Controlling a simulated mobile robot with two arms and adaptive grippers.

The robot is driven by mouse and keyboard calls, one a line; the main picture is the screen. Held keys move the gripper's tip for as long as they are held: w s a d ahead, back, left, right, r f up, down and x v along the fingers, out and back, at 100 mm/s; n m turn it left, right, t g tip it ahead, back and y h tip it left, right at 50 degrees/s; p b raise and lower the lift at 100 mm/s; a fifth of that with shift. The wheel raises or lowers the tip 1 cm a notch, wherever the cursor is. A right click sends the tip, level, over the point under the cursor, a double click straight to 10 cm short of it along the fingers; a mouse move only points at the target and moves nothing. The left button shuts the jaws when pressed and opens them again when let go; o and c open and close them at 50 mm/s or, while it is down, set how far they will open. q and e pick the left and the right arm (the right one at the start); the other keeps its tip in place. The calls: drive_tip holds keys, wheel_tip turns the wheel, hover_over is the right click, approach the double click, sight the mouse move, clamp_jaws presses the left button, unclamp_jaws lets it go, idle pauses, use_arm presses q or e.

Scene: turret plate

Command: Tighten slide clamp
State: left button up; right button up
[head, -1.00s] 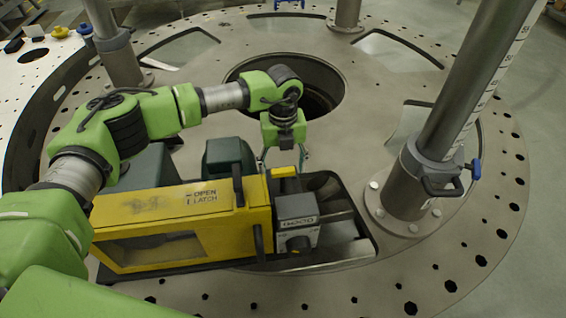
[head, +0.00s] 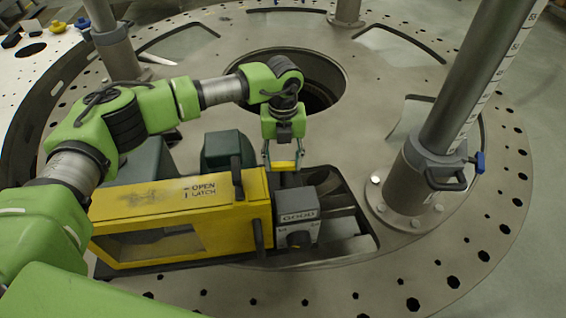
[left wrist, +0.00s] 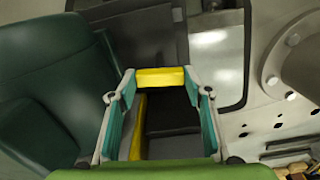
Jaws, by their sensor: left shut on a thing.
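My left gripper (head: 283,166) points down behind the grey block and is shut on a small yellow bar (head: 284,165). In the left wrist view the yellow bar (left wrist: 160,78) spans between the two fingertips of the gripper (left wrist: 160,92). I take the bar to be part of the slide clamp, but no label shows this. Next to it stands the grey block (head: 297,215) marked "GOOD", with a dark knob on its front. The yellow housing (head: 150,203) marked "OPEN LATCH" stands to its left. My right gripper is not in view.
A dark green rounded housing (head: 222,148) stands close to the left of the gripper. A steel post (head: 440,130) with a blue-handled collar rises at the right. The round plate (head: 380,90) has a large central hole behind the gripper.

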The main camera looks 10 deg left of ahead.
use_arm(q)
drive_tip(key=m+b, duration=0.8)
drive_tip(key=shift+f+b, duration=0.2)
drive_tip(key=shift+b, duration=0.15)
drive_tip(key=m+b, duration=0.3)
drive_tip(key=m, duration=0.1)
drive_tip(key=shift+r, duration=0.1)
drive_tip(key=m+b, duration=0.2)
drive_tip(key=m, duration=0.2)
drive_tip(key=shift+r, duration=0.15)
drive_tip(key=shift+m, duration=0.4)
drive_tip(key=o, duration=1.1)
wheel_tip(320, 180, up, 12)
drive_tip(key=shift+r, duration=0.1)
